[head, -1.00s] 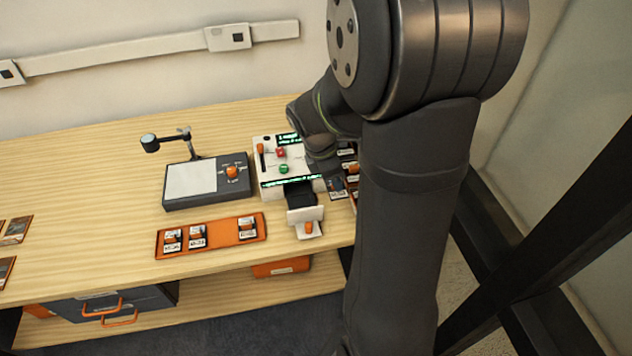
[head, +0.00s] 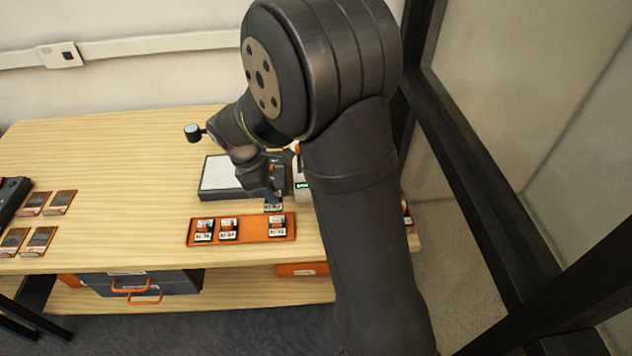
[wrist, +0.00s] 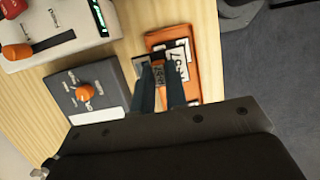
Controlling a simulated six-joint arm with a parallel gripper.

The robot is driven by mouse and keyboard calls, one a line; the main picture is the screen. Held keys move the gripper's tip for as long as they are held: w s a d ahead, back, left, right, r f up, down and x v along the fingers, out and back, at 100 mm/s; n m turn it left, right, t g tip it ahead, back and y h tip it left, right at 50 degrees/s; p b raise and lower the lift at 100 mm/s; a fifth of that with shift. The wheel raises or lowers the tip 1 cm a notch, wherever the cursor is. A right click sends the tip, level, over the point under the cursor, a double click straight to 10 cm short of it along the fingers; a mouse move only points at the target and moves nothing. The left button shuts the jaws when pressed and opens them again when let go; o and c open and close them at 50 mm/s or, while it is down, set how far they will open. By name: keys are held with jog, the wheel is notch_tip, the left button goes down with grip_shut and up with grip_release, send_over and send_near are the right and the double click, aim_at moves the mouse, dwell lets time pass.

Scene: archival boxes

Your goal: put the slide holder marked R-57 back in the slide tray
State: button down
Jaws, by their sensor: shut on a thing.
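My gripper (head: 272,192) is shut on a slide holder (head: 273,206) and holds it just behind the orange slide tray (head: 255,240), near its right end. In the wrist view my gripper (wrist: 160,72) has the holder between its fingertips. A white label (wrist: 183,58) beside the fingers seems to read 57; the rest is hard to make out. The tray (wrist: 208,60) lies beyond it. Three holders stand in the tray: two at the left (head: 204,230) (head: 229,229) and one at the right (head: 277,226), with a gap between.
A grey box with a pale panel (head: 222,176) stands behind the tray; its orange knob (wrist: 85,92) shows in the wrist view. A white device (wrist: 50,30) is beside it. Several dark slides (head: 38,240) lie at the left. The table (head: 130,190) between is clear.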

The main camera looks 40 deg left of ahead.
jog(key=shift+s+a+f, duration=0.55)
jog(key=shift+s+f, duration=0.15)
jog(key=shift+s, duration=0.25)
jog(key=shift+s+a+f, duration=0.6)
jog(key=shift+s+f, duration=0.1)
jog(key=shift+s, duration=0.25)
jog(key=shift+s+a+f, duration=0.55)
jog(key=shift+s+f, duration=0.15)
jog(key=shift+s, duration=0.25)
jog(key=shift+f, duration=0.9)
jog(key=shift+f, duration=0.75)
jog(key=shift+f, duration=0.1)
jog(key=shift+f, duration=0.3)
